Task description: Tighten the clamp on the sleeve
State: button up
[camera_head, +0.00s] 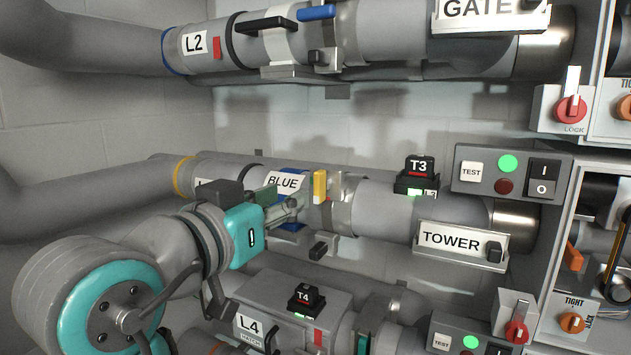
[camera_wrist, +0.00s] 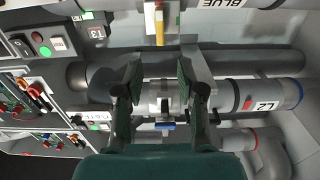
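The middle tube carries a white BLUE label (camera_head: 284,181) on a blue band. Just right of it is a metal clamp (camera_head: 337,207) with a yellow lever (camera_head: 320,186) standing upright. In the upside-down wrist view, the yellow lever (camera_wrist: 159,28) and BLUE label (camera_wrist: 231,3) are at the top. My gripper (camera_wrist: 160,75) is open, with its two dark green fingers apart and nothing seen between them. In the head view it is in front of the BLUE label, left of the yellow lever. My arm hides part of the tube there; I cannot tell whether it touches.
The upper L2 tube (camera_head: 195,43) has a blue lever (camera_head: 317,12). A T3 block (camera_head: 418,170) and TOWER plate (camera_head: 450,240) lie to the right, beside a TEST button panel (camera_head: 510,173). The lower L4 housing (camera_head: 290,300) is below my arm.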

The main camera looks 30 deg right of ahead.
aim_at(316, 181)
jog(key=x, duration=1)
jog(key=shift+d, duration=0.1)
grip_shut()
